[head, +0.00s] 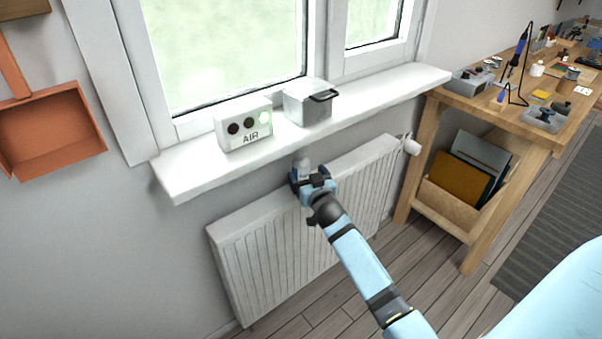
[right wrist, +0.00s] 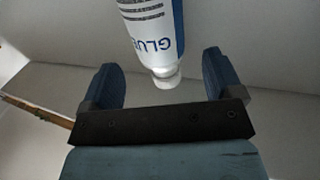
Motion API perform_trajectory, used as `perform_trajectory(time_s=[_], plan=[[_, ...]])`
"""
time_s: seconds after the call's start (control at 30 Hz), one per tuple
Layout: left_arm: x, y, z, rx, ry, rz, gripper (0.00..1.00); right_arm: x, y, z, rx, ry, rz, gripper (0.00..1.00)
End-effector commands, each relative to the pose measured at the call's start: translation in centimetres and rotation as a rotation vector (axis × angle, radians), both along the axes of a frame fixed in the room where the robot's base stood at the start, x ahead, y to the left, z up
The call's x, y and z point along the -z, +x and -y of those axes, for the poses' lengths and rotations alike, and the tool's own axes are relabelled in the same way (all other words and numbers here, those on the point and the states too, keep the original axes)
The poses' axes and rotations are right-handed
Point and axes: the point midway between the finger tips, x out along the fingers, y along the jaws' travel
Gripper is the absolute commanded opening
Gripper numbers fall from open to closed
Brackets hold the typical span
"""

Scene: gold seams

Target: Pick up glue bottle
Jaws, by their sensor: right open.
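The glue bottle (right wrist: 155,35) shows in the right wrist view as a white body with blue "GLUE" lettering, a blue side band and a pale cap. In the head view a small pale part of it (head: 302,165) shows at the top of the radiator, below the windowsill, mostly hidden by my gripper. My right gripper (head: 311,178) is at the bottle. In the right wrist view the gripper (right wrist: 160,78) is open, with the bottle's cap end between the two spread fingers, apart from both. My left gripper is not in view.
The white radiator (head: 280,245) stands under the windowsill (head: 190,178). A wooden workbench (head: 490,115) with tools stands at right. An orange dustpan (head: 55,135) hangs at left.

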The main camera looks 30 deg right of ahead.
Motion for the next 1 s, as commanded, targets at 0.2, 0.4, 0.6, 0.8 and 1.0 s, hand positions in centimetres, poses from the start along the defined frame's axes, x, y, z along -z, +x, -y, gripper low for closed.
perform_trajectory(time_s=[0.2, 0.4, 0.6, 0.8, 1.0], plan=[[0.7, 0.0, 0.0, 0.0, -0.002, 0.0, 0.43, 0.3, 2.3, 0.6, -0.001, -0.002, 0.0, 0.86], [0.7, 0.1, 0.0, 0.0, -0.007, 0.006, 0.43, 0.3, 4.8, 1.2, -0.001, -0.001, 0.001, 0.86], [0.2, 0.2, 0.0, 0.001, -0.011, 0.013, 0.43, 0.3, 5.2, 1.3, 0.0, -0.001, -0.001, 0.86], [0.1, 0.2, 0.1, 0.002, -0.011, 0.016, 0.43, 0.3, 5.2, 1.3, -0.001, -0.001, -0.001, 0.6], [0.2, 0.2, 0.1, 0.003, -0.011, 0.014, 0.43, 0.2, 5.2, 1.3, -0.001, -0.001, 0.001, 0.24]])
